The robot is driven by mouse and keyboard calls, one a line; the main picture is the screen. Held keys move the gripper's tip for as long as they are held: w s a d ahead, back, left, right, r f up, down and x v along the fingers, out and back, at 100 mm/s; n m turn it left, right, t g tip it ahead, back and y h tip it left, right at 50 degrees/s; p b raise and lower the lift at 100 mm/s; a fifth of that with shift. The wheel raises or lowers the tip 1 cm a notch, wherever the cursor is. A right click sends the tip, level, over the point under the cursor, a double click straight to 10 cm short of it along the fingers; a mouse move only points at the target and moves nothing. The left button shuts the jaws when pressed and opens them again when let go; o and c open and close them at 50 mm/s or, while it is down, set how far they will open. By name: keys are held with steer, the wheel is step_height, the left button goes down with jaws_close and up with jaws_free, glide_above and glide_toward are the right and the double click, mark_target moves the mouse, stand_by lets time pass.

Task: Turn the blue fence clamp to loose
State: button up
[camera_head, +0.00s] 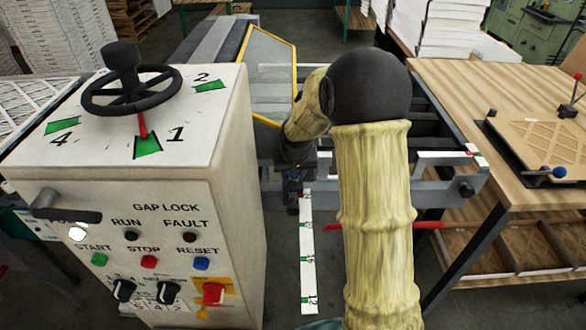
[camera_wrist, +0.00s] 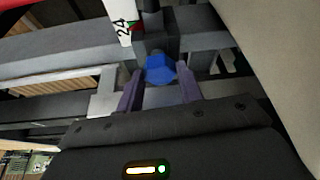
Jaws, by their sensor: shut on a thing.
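The blue fence clamp (camera_wrist: 160,69) is a small faceted knob in the middle of the wrist view, against a dark block on a grey rail. My gripper (camera_wrist: 159,73) has its two purple-grey fingers on either side of the knob and is shut on it. In the head view my gripper (camera_head: 293,188) is small and dark, at the rail beside the top of the white scale strip.
A white control cabinet (camera_head: 130,190) with a black handwheel (camera_head: 130,90) stands close on the left. The white scale strip (camera_head: 307,255) runs toward me below the rail. A wooden bench (camera_head: 470,85) with a blue-knobbed lever (camera_head: 558,172) is on the right.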

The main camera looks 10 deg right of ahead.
steer(key=n+p, duration=0.2)
steer(key=n+y+p, duration=0.1)
steer(key=n+p, duration=0.1)
steer(key=n+y+p, duration=0.1)
steer(key=p, duration=0.2)
steer(key=shift+d+r+n, duration=0.3)
steer(key=shift+r+n, duration=0.05)
steer(key=shift+n, duration=0.05)
steer(key=n+g+y+p, duration=0.1)
steer(key=n+p, duration=0.2)
steer(key=p, duration=0.1)
steer(key=shift+f+n, duration=0.1)
steer(key=shift+n, duration=0.2)
steer(key=shift+w+d+f+n+g+y+p, duration=0.15)
steer(key=shift+n+y+p, duration=0.15)
steer(key=shift+n+p, duration=0.35)
steer(key=shift+a+f+n+g+y+p, duration=0.15)
steer(key=shift+n+y+p, duration=0.15)
steer(key=shift+n+p, duration=0.3)
steer(key=shift+d, duration=0.1)
steer(key=o, duration=1)
steer(key=shift+r, duration=0.1)
steer(key=shift+b, duration=0.4)
